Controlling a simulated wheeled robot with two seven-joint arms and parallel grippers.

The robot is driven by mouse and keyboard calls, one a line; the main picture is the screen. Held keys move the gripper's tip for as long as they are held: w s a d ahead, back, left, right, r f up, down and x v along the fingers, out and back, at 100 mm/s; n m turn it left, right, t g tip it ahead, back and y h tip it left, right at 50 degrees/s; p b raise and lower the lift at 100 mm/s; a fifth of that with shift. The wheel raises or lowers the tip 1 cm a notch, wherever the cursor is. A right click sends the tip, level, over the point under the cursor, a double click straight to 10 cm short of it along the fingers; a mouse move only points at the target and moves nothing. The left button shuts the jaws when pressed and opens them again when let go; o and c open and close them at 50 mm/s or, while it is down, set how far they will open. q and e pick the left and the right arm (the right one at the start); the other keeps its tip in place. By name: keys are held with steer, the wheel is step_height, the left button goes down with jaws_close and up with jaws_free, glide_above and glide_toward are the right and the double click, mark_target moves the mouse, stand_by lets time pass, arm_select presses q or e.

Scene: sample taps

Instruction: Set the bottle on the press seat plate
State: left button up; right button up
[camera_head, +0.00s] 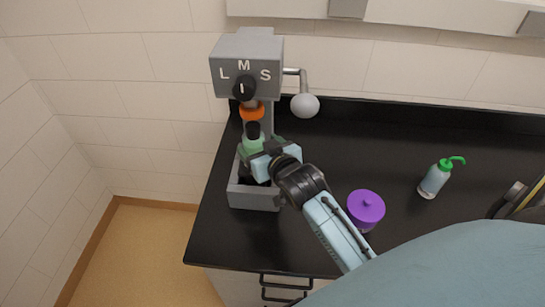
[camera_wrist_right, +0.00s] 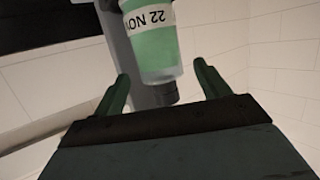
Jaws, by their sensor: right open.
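The bottle (camera_head: 253,143) has a green body and a dark cap. It stands upright inside the grey press (camera_head: 247,62), below the orange ring (camera_head: 252,111). In the right wrist view the bottle (camera_wrist_right: 155,45) shows a white label reading "22 NOV", cap pointing down the picture. My right gripper (camera_head: 264,153) is at the bottle, with its green fingers (camera_wrist_right: 158,90) open on both sides and gaps between them and the bottle. The seat plate under the bottle is hidden by my gripper, so I cannot tell its contact. My left gripper is not in view.
The press has a grey open box (camera_head: 255,200) at its base and a ball-ended lever (camera_head: 305,104) on its right. A purple lidded pot (camera_head: 366,209) stands close to my right forearm. A green-topped wash bottle (camera_head: 434,180) stands further right. The black counter (camera_head: 375,150) is clear between.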

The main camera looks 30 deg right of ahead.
steer(key=v, duration=0.8)
steer(key=shift+s, duration=0.1)
